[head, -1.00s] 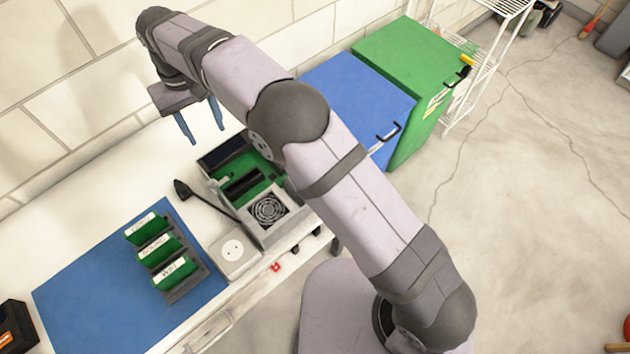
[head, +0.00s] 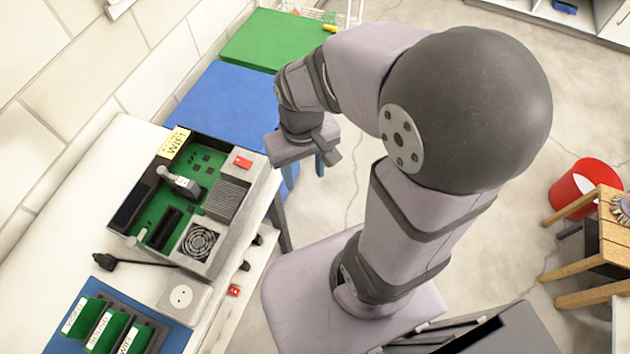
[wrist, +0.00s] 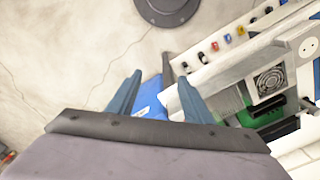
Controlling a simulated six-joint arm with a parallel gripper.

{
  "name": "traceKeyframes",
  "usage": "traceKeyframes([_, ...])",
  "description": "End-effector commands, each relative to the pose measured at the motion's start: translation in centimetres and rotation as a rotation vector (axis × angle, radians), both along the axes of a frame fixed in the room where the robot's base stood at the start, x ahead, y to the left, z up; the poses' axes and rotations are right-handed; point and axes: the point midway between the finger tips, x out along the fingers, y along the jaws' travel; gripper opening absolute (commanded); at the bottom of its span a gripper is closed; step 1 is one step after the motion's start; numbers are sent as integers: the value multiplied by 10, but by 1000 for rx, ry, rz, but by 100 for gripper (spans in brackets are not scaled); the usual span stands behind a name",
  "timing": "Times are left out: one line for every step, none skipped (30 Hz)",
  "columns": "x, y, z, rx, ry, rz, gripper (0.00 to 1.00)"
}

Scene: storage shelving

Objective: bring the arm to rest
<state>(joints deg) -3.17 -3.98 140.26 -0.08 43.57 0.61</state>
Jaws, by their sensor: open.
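My gripper (head: 306,168) is open and empty, its blue fingers pointing down. In the head view it is to the right of the workbench, in front of the blue cabinet (head: 222,105). My arm is folded, with a large dark joint high in the view. The wrist view shows both fingers of my gripper (wrist: 155,98) apart, with floor and part of the blue cabinet (wrist: 150,100) between and beyond them. Nothing is held.
The workbench (head: 60,190) carries an open computer case (head: 205,215), a socket box (head: 183,297) and green cards in a rack (head: 105,330) on a blue mat. A green cabinet (head: 268,40) stands behind. A red bucket (head: 568,190) and wooden stool (head: 590,250) stand at right.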

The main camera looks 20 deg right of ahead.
Motion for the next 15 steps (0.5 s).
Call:
traceKeyframes([-10,-6,-3,0,-1,-17,46])
traceKeyframes([-15,-8,-5,0,0,-24,46])
traceKeyframes([-20,-10,-6,0,0,-30,46])
traceKeyframes([-23,-11,-8,0,0,-34,46])
traceKeyframes([-25,-12,-8,0,1,-36,46])
traceKeyframes([-27,-13,-9,0,0,-39,46])
traceKeyframes([-28,-14,-10,0,0,-41,46])
traceKeyframes([-29,-14,-10,0,0,-42,46])
traceKeyframes([-30,-14,-10,0,1,-42,46])
traceKeyframes([-30,-14,-10,0,1,-42,46])
traceKeyframes([-30,-14,-10,0,1,-42,46])
traceKeyframes([-30,-14,-10,0,1,-41,46])
traceKeyframes([-30,-14,-10,0,1,-41,46])
traceKeyframes([-29,-14,-10,0,1,-41,46])
traceKeyframes([-29,-14,-10,0,2,-41,46])
